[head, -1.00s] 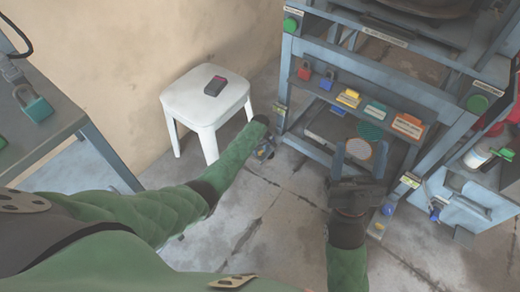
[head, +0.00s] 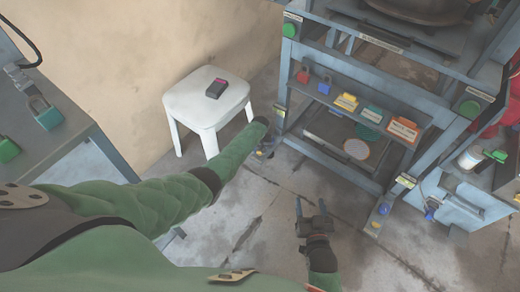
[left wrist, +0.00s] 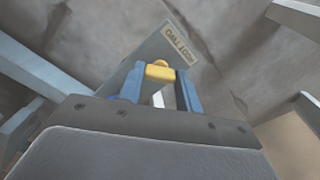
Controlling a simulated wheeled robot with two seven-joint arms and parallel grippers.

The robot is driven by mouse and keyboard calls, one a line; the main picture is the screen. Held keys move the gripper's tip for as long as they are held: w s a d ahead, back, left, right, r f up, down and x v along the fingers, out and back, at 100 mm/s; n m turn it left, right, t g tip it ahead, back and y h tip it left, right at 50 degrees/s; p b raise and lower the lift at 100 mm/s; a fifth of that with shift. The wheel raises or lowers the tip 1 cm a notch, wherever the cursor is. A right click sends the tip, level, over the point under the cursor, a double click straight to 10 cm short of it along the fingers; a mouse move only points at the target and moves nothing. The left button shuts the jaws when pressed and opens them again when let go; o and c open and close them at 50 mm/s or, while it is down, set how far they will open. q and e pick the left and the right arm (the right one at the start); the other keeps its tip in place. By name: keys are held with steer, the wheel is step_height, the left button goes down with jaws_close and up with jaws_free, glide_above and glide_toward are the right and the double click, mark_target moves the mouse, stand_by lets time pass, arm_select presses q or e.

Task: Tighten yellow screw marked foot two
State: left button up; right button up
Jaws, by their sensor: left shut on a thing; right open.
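The yellow screw (left wrist: 160,71) sits between the two blue fingers of my left gripper (left wrist: 159,88) in the left wrist view. The gripper is shut on it. The screw is on a grey foot plate (left wrist: 150,48) whose label (left wrist: 178,43) shows upside down and appears to read FOOT TWO. In the head view my left gripper (head: 264,151) is low at the press's near left leg, partly hidden by my own forearm, and the screw is hard to make out there. My right gripper (head: 312,208) is open and empty above the floor, in front of the press.
The press frame (head: 340,165) stands at the right, with a shelf of coloured padlocks and tags (head: 346,103). A white stool (head: 207,105) holds a dark device (head: 216,88). A grey bench (head: 60,165) is at the left. Floor in front of the press is clear.

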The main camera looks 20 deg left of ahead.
arm_select(q)
steer(key=m+p, duration=0.1)
steer(key=m, duration=0.4)
steer(key=shift+w+r, duration=0.1)
steer(key=shift+m, duration=1)
arm_select(e)
steer(key=s+f+g+h, duration=0.1)
steer(key=s+f+g, duration=0.4)
steer(key=f, duration=0.9)
steer(key=shift+s+d+f, duration=0.3)
steer(key=shift+s+d, duration=0.15)
steer(key=shift+s, duration=1.25)
steer(key=shift+g, duration=0.3)
arm_select(q)
steer(key=o, duration=1)
arm_select(e)
steer(key=shift+r, duration=0.1)
